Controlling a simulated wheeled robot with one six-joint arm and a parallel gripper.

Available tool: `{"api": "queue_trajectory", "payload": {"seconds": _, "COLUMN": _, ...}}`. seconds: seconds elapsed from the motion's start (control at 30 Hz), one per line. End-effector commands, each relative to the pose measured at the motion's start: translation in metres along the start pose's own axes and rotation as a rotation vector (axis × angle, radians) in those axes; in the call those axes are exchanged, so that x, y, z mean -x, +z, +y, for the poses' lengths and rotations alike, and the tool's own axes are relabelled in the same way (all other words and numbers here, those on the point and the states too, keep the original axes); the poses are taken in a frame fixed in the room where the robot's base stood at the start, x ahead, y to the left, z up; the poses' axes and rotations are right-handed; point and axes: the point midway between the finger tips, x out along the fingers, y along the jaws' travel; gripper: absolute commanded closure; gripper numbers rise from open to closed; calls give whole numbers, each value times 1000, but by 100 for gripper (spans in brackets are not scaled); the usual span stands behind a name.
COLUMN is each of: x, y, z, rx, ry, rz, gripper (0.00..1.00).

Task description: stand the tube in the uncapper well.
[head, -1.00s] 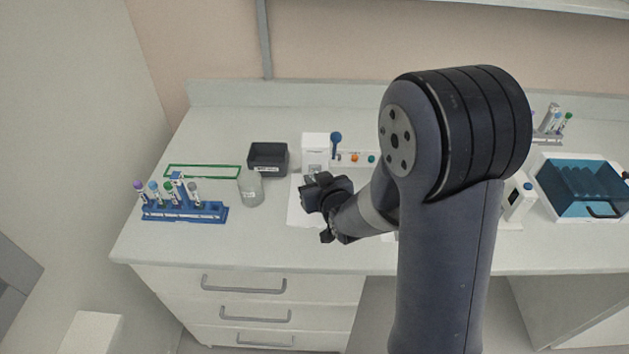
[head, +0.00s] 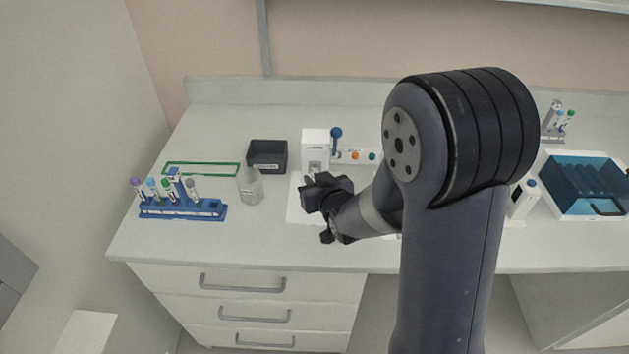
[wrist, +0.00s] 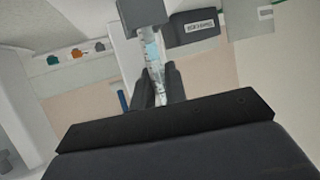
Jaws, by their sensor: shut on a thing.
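The uncapper (head: 316,148) is a white block with a blue-knobbed lever, standing on a white mat (head: 299,214) at the back of the bench. My gripper (head: 309,184) is just in front of it in the head view. In the wrist view my gripper (wrist: 160,88) is shut on a clear tube (wrist: 154,62) with a pale blue band. The tube's far end meets or overlaps a grey-white part of the uncapper (wrist: 142,14). I cannot tell whether it is inside the well. In the head view the tube is not clearly visible behind my gripper.
A blue rack (head: 205,209) with several capped tubes stands at the left. A clear beaker (head: 250,187) and a dark bin (head: 268,156) are left of the uncapper. A blue-lidded box (head: 585,185) and a small grey rack (head: 551,136) are at the right.

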Motion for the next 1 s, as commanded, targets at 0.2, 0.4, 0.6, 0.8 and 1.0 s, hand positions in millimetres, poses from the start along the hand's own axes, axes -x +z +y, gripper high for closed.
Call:
{"api": "queue_trajectory", "payload": {"seconds": 0.2, "x": 0, "y": 0, "z": 0, "rx": 0, "ry": 0, "rz": 0, "gripper": 100}}
{"api": "queue_trajectory", "payload": {"seconds": 0.4, "x": -2, "y": 4, "z": 0, "rx": 0, "ry": 0, "rz": 0, "gripper": 100}}
{"api": "queue_trajectory", "payload": {"seconds": 0.6, "x": -3, "y": 8, "z": 0, "rx": 0, "ry": 0, "rz": 0, "gripper": 100}}
{"api": "queue_trajectory", "payload": {"seconds": 0.8, "x": -5, "y": 12, "z": 0, "rx": 0, "ry": 0, "rz": 1, "gripper": 100}}
{"api": "queue_trajectory", "payload": {"seconds": 1.0, "x": -5, "y": 12, "z": 0, "rx": 0, "ry": 0, "rz": 0, "gripper": 100}}
